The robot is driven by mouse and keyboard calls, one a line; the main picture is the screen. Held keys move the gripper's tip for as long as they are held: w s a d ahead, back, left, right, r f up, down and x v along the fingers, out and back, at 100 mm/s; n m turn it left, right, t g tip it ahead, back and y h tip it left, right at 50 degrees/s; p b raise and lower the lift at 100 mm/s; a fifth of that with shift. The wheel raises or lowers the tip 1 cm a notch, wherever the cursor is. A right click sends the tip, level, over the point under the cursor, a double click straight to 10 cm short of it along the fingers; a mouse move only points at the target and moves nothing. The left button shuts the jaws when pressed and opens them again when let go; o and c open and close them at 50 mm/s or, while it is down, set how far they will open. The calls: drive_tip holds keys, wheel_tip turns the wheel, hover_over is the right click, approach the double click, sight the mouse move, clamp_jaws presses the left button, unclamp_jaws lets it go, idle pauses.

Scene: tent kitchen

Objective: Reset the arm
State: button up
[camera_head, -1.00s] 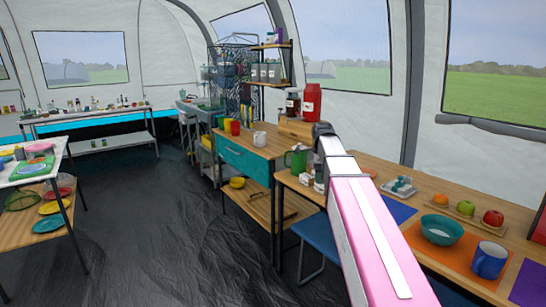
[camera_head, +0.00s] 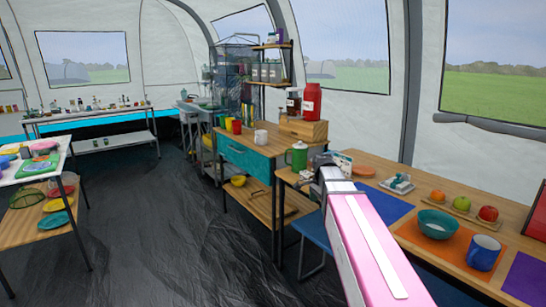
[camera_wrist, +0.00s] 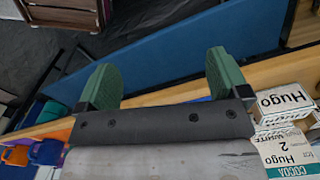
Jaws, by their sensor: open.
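My pink and white arm reaches forward from the bottom right of the head view. Its dark far end (camera_head: 325,168) is at the left edge of the wooden dining table (camera_head: 400,172), and the fingers cannot be made out there. In the wrist view my gripper (camera_wrist: 165,72) has two green fingers spread wide apart with nothing between them. Beyond the fingers lie a blue surface and a strip of wooden edge. White boxes labelled "Hugo" (camera_wrist: 284,103) stand to the right of the right finger, apart from it.
A white table (camera_head: 62,160) is far left. Dark floor between is clear.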

drive_tip(key=s+f+n, duration=1.3)
drive_tip(key=s+f, duration=0.3)
drive_tip(key=f, duration=0.2)
drive_tip(key=shift+f, duration=0.2)
